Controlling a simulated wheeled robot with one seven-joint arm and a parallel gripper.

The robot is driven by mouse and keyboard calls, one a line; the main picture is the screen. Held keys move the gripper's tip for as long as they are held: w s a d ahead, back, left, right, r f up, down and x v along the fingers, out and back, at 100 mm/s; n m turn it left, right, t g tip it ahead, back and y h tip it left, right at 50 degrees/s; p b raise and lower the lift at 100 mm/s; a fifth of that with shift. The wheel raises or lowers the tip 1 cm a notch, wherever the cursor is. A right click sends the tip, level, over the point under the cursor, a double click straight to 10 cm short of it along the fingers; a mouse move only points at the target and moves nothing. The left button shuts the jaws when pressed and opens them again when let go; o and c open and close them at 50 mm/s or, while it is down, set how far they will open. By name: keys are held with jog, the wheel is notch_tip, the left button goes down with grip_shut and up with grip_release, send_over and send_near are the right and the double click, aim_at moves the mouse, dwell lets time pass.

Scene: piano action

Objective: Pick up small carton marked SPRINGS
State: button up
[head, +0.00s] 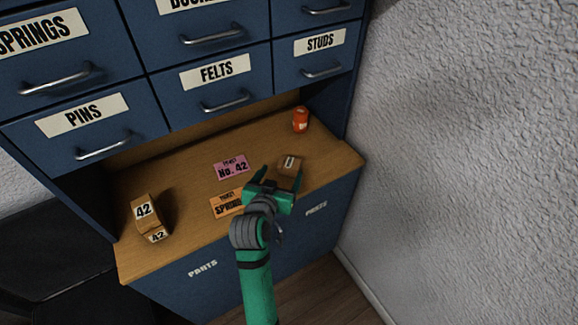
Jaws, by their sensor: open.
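A small brown carton (288,164) with a white label sits on the wooden counter, right of centre. Its label is too small to read. My gripper (275,179) is open, with its green fingers on the near side of this carton. They overlap its lower edge in the picture, and I cannot tell whether they touch it. An orange card (224,205) reading SPRINGS lies flat on the counter left of my gripper, partly hidden by my arm.
A pink card (231,167) reading No. 42 lies behind the orange one. A brown box (144,211) marked 42 stands at left. An orange-red canister (300,120) stands at the back right. Blue labelled drawers (212,88) overhang the counter (185,185); a wall is at right.

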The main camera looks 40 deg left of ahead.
aim_at(290, 163)
jog(key=shift+d+x, duration=0.15)
jog(key=shift+x, duration=1.35)
jog(key=shift+d+x, duration=0.2)
jog(key=shift+x, duration=1.3)
jog(key=shift+w+r, duration=0.15)
jog(key=c, duration=1.3)
jog(key=shift+o, duration=0.2)
jog(key=shift+r, duration=0.1)
